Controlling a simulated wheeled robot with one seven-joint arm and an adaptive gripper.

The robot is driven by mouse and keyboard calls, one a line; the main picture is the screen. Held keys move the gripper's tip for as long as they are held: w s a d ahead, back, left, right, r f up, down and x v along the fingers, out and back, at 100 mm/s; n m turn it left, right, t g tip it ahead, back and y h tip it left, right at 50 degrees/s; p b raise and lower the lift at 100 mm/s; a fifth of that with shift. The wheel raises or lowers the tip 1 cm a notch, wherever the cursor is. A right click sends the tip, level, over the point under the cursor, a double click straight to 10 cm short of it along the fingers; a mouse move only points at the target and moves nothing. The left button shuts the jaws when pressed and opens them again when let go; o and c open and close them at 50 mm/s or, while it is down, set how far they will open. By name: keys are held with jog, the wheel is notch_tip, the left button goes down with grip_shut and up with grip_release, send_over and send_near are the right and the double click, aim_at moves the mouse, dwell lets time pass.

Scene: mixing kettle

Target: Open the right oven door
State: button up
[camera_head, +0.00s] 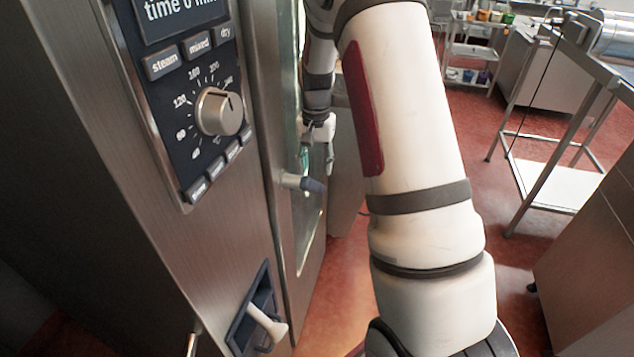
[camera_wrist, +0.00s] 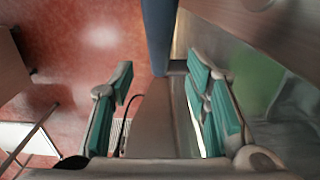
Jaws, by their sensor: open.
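The oven door (camera_head: 290,230) is a tall steel-framed door with a glass pane, right of the control panel in the head view. It looks shut or nearly so. Its handle (camera_head: 303,183) is a grey-blue bar sticking out from the frame. In the wrist view my gripper (camera_wrist: 163,85) is open, with teal pads and nothing held. The dark blue handle (camera_wrist: 159,35) shows ahead, between the line of the two fingers; contact is not visible.
The control panel (camera_head: 185,90) with a round knob (camera_head: 219,112) is on the left. A white lever (camera_head: 266,326) sits in a recess below. A steel table (camera_head: 590,62) stands at right, with red floor (camera_head: 470,150) free between.

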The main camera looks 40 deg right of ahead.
notch_tip(320, 180, down, 7)
jog(key=shift+s+r+p, duration=0.1)
jog(key=shift+p, duration=0.35)
grip_shut()
